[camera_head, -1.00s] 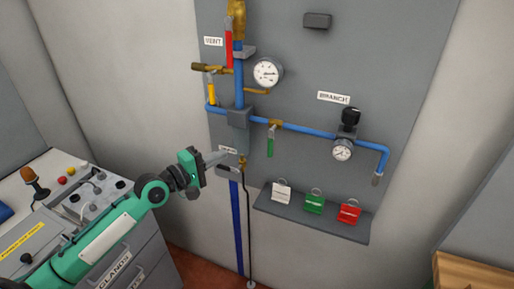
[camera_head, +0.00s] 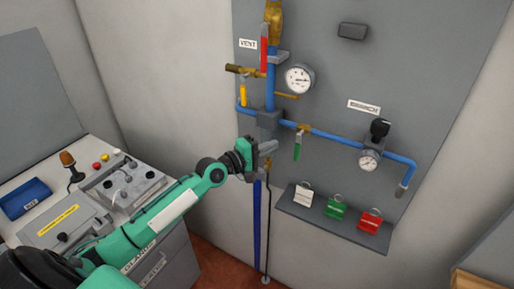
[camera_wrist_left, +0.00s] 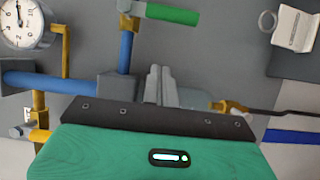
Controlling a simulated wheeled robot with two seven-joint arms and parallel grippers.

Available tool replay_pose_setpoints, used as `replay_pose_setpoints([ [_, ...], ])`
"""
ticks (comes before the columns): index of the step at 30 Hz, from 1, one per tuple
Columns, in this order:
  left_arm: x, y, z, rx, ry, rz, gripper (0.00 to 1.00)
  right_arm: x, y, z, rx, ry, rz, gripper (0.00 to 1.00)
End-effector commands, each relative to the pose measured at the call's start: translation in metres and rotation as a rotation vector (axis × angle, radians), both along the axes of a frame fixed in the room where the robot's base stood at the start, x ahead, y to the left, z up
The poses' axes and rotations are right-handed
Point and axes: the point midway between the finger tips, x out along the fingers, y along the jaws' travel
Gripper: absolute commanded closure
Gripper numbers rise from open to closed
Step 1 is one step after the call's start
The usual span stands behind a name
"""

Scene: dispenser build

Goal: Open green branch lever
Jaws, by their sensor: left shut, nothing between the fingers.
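The green branch lever (camera_head: 298,147) hangs down from a brass valve (camera_head: 304,129) on the blue horizontal branch pipe. In the left wrist view the green lever (camera_wrist_left: 172,14) shows at the top, apart from my fingers. My left gripper (camera_head: 272,147) is shut and empty, just left of the lever, in front of the lower part of the grey pipe block. Its closed fingertips also show in the left wrist view (camera_wrist_left: 158,72). I see no contact with the lever. My right gripper is not in view.
A red lever (camera_head: 264,48) and a yellow lever (camera_head: 243,94) are above left. A round gauge (camera_head: 299,78) is above; a regulator gauge (camera_head: 369,161) is right. A shelf (camera_head: 330,232) holds white, green and red tags below. A control desk (camera_head: 125,185) stands left.

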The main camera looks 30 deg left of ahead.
Motion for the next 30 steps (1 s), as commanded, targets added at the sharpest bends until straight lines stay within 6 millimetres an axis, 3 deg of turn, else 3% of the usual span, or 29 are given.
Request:
replay_pose_setpoints([
  [3,0.015,-0.012,0.005,-0.002,0.001,-0.001,1.00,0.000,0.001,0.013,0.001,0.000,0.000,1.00],
  [12,0.005,-0.041,0.002,-0.001,0.000,-0.001,1.00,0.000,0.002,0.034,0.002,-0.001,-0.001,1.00],
  [30,0.005,-0.046,-0.001,-0.005,0.001,0.000,1.00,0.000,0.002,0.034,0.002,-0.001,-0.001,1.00],
])
